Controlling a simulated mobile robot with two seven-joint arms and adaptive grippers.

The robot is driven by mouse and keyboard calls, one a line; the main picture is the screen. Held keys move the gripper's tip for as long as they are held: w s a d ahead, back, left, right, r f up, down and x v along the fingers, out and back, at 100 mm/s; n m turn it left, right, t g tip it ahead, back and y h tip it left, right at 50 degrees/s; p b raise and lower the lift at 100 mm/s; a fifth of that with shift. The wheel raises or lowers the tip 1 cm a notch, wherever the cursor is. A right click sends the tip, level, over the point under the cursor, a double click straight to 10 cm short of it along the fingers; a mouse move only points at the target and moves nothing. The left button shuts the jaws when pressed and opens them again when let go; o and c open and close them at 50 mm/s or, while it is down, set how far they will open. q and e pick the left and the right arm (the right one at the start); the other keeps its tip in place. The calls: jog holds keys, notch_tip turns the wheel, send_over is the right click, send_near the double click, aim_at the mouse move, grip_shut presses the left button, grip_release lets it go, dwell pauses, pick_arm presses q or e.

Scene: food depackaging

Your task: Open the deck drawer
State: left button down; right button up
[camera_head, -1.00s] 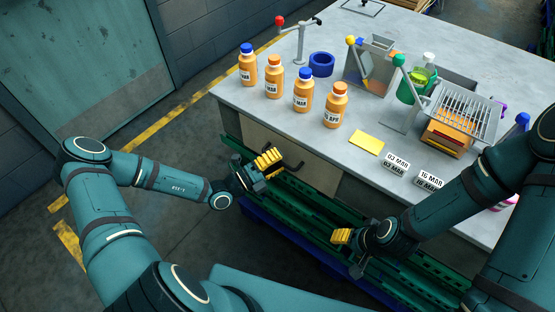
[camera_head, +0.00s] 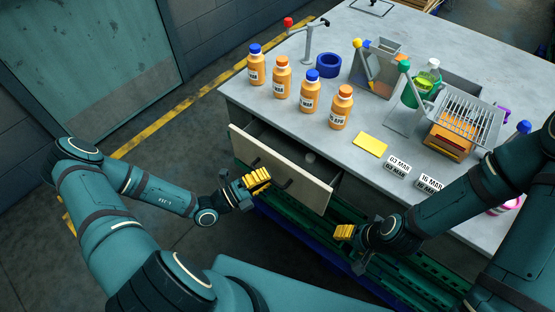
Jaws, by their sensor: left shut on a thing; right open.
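The deck drawer (camera_head: 302,178) is in the front of the grey deck, pulled partly out, with a dark gap behind its pale front panel. A small light round object (camera_head: 311,158) shows inside it. My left gripper (camera_head: 262,180), with yellow fingers, is at the drawer's dark handle (camera_head: 286,184) and is shut on it; the fingers hide part of the handle. My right gripper (camera_head: 343,232) is open and empty, to the right of the drawer and in front of the deck.
Several orange bottles (camera_head: 309,92) stand on the grey deck (camera_head: 262,112) above the drawer. A yellow card (camera_head: 370,144), date labels (camera_head: 397,166), a blue ring (camera_head: 328,65) and a wire rack (camera_head: 470,120) are also on it. Green rails (camera_head: 300,232) run below the drawer.

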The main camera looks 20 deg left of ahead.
pick_arm(q)
jog(key=s+a+p, duration=0.1)
jog(key=s+a, duration=0.1)
jog(key=s, duration=0.5)
jog(key=s+a+p, duration=0.1)
jog(key=s+a, duration=0.2)
jog(key=s, duration=0.4)
jog(key=shift+s+a, duration=0.15)
jog(key=shift+s, duration=0.25)
jog(key=c, duration=1)
grip_release()
jog(key=v, duration=1.2)
